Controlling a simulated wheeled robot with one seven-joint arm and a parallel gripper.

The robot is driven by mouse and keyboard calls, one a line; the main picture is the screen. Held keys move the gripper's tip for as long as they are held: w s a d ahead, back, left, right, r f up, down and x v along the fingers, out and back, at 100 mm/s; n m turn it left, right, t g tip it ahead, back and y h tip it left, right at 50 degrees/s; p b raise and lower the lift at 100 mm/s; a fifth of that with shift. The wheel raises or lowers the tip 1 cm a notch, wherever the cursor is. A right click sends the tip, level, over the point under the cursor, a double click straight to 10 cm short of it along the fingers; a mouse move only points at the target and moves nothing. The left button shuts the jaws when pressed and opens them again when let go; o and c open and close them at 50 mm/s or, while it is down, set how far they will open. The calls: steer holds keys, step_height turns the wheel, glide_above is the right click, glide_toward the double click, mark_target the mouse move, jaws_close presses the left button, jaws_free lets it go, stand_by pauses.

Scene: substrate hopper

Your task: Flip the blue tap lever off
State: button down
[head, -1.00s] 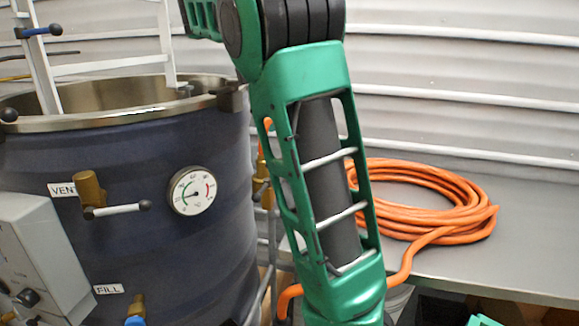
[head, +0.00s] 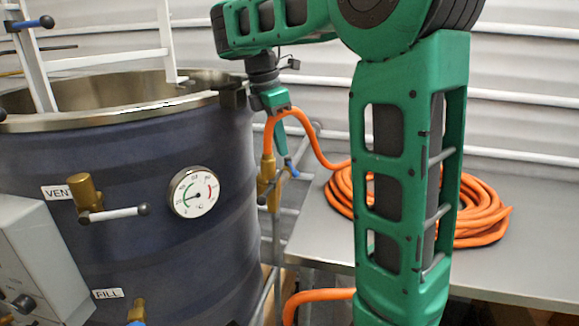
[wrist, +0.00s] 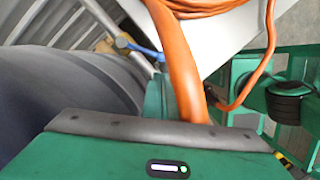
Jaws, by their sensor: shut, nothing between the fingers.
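The blue tap lever (head: 291,168) sits on a brass tap (head: 267,180) beside the right side of the dark blue tank (head: 150,240). The orange hose hides part of this area in the wrist view.
An orange hose (head: 322,150) runs past the gripper to a coil (head: 480,215) on the grey bench (head: 525,265). A dial gauge (head: 195,192) and a white-handled vent valve (head: 115,213) are on the tank front. Metal rails stand beside the tap.

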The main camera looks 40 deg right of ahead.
mark_target(292, 167)
steer(key=x, duration=0.7)
steer(key=shift+r, duration=0.1)
